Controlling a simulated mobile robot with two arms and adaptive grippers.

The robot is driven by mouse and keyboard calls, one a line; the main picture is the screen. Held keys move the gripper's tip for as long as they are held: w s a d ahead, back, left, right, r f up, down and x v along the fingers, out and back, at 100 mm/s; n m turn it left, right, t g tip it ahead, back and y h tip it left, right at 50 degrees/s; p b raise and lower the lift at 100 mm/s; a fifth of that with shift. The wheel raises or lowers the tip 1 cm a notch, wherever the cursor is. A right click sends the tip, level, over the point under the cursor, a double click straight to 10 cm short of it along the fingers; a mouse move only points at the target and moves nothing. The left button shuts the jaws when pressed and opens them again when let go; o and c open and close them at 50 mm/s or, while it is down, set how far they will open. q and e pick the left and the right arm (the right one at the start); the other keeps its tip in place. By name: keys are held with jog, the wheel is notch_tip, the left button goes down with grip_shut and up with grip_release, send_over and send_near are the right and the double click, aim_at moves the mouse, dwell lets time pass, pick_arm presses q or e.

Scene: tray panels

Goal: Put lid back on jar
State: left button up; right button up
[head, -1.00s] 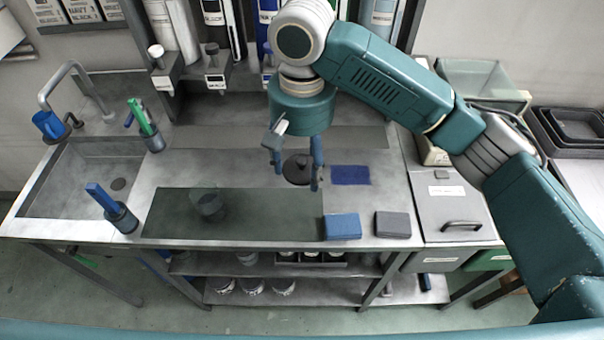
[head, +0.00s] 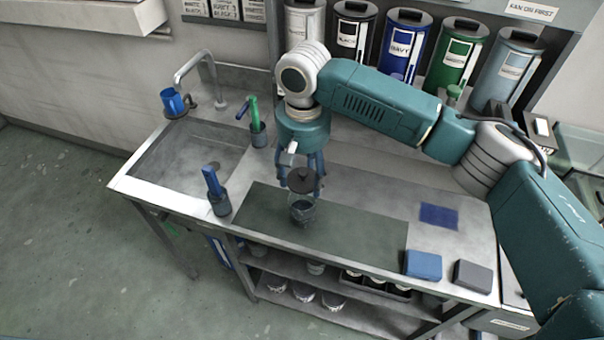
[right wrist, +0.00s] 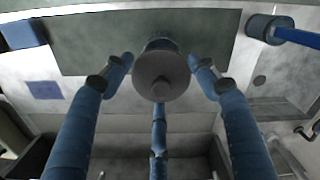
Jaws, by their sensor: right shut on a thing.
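The glass jar (head: 302,212) stands upright on the dark green mat, near its left part. The dark round lid (head: 303,181) with a central knob is held by my right gripper (head: 301,170), which is shut on it. In the head view the lid is just above the jar and overlaps its top edge; I cannot tell whether they touch. In the right wrist view the lid (right wrist: 160,82) lies between the blue fingers of my right gripper (right wrist: 157,85), and it hides most of the jar (right wrist: 160,45). My left gripper is not in view.
The mat (head: 350,236) lies along the bench's front edge. A holder with a blue-handled tool (head: 219,203) stands left of the jar, near the sink (head: 190,155). A blue sponge (head: 423,264), a grey block (head: 473,275) and a blue cloth (head: 439,215) lie to the right.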

jog(key=shift+f+b, duration=1.75)
jog(key=shift+b, duration=0.25)
jog(key=shift+f+b, duration=0.25)
jog(key=shift+b, duration=0.05)
jog(key=shift+f, duration=0.9)
jog(key=shift+p, duration=0.4)
jog(key=shift+a+r+p, duration=0.1)
jog(key=shift+p, duration=0.75)
jog(key=shift+c, duration=1)
jog(key=shift+w+f+p, duration=0.1)
jog(key=shift+f+p, duration=0.1)
jog(key=shift+p, duration=1.3)
